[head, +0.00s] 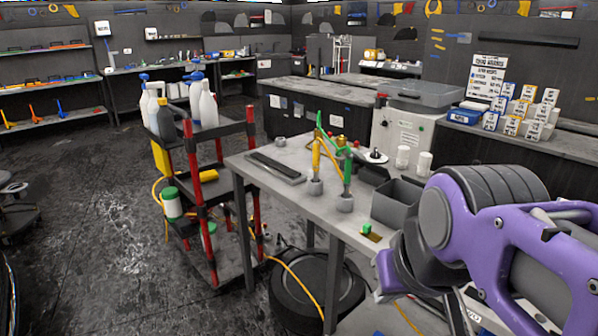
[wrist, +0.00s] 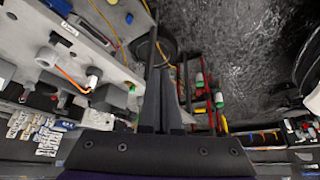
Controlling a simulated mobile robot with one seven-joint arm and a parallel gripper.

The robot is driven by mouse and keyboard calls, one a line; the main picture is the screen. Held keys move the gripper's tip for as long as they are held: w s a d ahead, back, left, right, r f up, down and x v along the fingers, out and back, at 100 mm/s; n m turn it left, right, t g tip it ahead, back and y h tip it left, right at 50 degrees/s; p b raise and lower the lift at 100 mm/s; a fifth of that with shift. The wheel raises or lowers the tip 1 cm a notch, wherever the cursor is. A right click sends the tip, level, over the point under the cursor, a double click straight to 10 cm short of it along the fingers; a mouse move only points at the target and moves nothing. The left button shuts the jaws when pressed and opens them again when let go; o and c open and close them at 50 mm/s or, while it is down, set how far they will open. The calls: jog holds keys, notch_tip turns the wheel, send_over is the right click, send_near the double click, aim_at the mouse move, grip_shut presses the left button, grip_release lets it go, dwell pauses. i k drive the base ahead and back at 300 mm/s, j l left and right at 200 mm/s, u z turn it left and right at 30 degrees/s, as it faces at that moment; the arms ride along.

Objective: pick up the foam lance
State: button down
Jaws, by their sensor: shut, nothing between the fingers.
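I cannot say for certain which item is the foam lance. On the grey workbench (head: 262,190), a yellow upright tool (head: 316,155) and a green upright tool (head: 347,172) stand in round grey bases, with an orange piece and a brass-coloured part between and behind them. In the wrist view an orange strip (wrist: 70,78) lies near a white-ended piece on the bench. My gripper (wrist: 163,75) is shut and empty, its fingers apart from the bench items. In the head view my purple arm fills the lower right and the fingertips cannot be made out.
A red-posted cart (head: 203,190) with white bottles stands left of the bench. Floor at left is open.

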aim_at(346, 183)
jog(key=i+j+z, duration=0.1)
jog(key=z, duration=0.3)
jog(key=i+j+z, duration=0.1)
jog(key=z, duration=0.35)
jog(key=i+j+z, duration=0.2)
jog(key=j, duration=0.2)
jog(key=j+z, duration=0.2)
jog(key=j, duration=0.2)
jog(key=i, duration=0.05)
